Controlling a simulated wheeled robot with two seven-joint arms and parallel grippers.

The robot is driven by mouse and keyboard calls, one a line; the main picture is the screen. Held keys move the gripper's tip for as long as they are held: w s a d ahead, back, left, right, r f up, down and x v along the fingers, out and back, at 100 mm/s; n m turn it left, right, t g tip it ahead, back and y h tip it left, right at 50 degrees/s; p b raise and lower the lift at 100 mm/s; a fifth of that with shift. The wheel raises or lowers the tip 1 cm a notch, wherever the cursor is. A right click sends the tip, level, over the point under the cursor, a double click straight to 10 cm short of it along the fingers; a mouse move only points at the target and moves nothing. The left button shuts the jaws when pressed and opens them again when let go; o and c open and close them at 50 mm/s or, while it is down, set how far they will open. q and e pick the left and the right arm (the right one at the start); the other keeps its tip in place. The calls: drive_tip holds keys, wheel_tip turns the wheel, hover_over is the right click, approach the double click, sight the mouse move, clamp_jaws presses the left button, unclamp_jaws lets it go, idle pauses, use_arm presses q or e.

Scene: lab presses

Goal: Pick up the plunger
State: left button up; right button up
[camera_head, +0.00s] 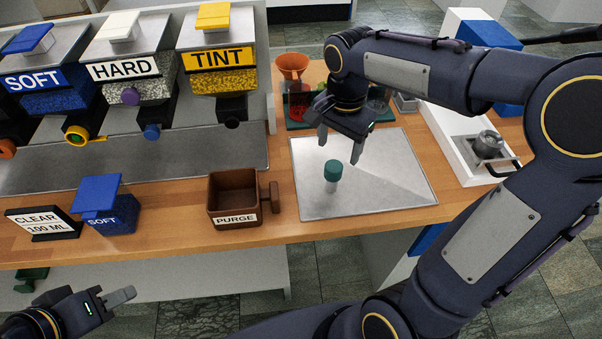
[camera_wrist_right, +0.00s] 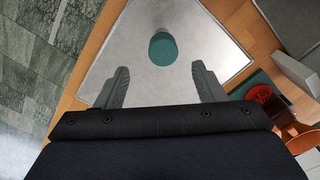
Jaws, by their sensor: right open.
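The plunger (camera_head: 333,175) appears to be the small upright piece with a teal top and a pale lower part, standing on the grey metal plate. In the right wrist view its round teal top (camera_wrist_right: 163,49) shows just beyond and between the fingertips. My right gripper (camera_head: 340,149) is open and empty, pointing down above and slightly behind the plunger, apart from it. Its two fingers also show in the right wrist view (camera_wrist_right: 158,80). My left gripper (camera_head: 125,296) is low at the bottom left, in front of the counter, far from the plunger; its finger gap is unclear.
The metal plate (camera_head: 400,185) is otherwise bare. Behind it a dark green tray (camera_head: 295,126) holds an orange funnel (camera_head: 292,66) and a red item. A brown PURGE box (camera_head: 233,196) stands left. A white unit with a metal cup (camera_head: 487,144) stands right.

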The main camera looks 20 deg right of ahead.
sight(334, 165)
drive_tip(key=shift+w+a+f, duration=0.15)
drive_tip(key=shift+a+f, duration=0.05)
drive_tip(key=shift+f, duration=0.1)
wheel_tip(334, 165, down, 7)
drive_tip(key=shift+w+f, duration=0.1)
drive_tip(key=shift+f, duration=0.05)
drive_tip(key=shift+d, duration=0.1)
drive_tip(key=c, duration=1.2)
